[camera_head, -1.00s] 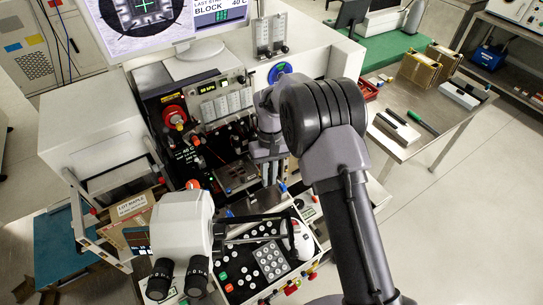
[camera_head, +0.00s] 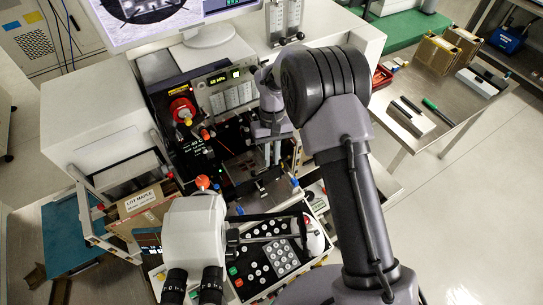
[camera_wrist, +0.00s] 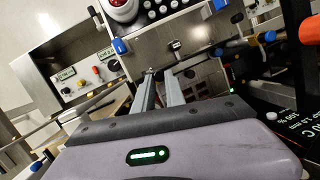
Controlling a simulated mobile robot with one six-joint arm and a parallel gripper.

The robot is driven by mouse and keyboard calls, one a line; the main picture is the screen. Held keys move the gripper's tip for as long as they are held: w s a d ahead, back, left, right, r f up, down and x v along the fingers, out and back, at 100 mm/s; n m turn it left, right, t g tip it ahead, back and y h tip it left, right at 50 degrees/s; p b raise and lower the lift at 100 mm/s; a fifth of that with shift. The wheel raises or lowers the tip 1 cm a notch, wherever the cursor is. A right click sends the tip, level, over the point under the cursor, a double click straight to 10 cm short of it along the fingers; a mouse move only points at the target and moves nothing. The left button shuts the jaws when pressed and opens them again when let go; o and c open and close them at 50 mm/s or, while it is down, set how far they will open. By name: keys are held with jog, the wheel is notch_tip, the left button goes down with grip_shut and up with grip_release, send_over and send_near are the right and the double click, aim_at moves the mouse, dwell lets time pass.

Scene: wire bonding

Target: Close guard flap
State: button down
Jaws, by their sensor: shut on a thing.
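My gripper (camera_wrist: 160,88) reaches into the wire bonder's work area, its two grey fingers close together in the wrist view. In the head view my gripper (camera_head: 272,152) points down over the machine. A grey metallic plate, apparently the guard flap (camera_wrist: 205,45), lies just beyond the fingertips in the wrist view. In the head view the plate (camera_head: 262,190) shows below my gripper. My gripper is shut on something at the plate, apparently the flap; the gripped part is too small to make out. The flap's hinge cannot be told.
The white microscope (camera_head: 195,228) and the button panel (camera_head: 270,255) stand close in front of the work area. A red knob (camera_head: 182,110) is to its left. An orange-tipped lever (camera_wrist: 264,38) is right of the fingers. A side table (camera_head: 440,110) holds boxes.

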jog(key=shift+w+a, duration=0.1)
jog(key=shift+w, duration=0.05)
jog(key=c, duration=1.8)
grip_release()
jog(key=shift+o, duration=0.5)
jog(key=shift+w+a+f, duration=0.15)
jog(key=shift+w+a, duration=0.1)
jog(key=shift+s+d, duration=0.1)
jog(key=shift+r, duration=0.5)
jog(key=p+v, duration=0.3)
jog(key=v, duration=1.3)
jog(key=shift+r, duration=0.2)
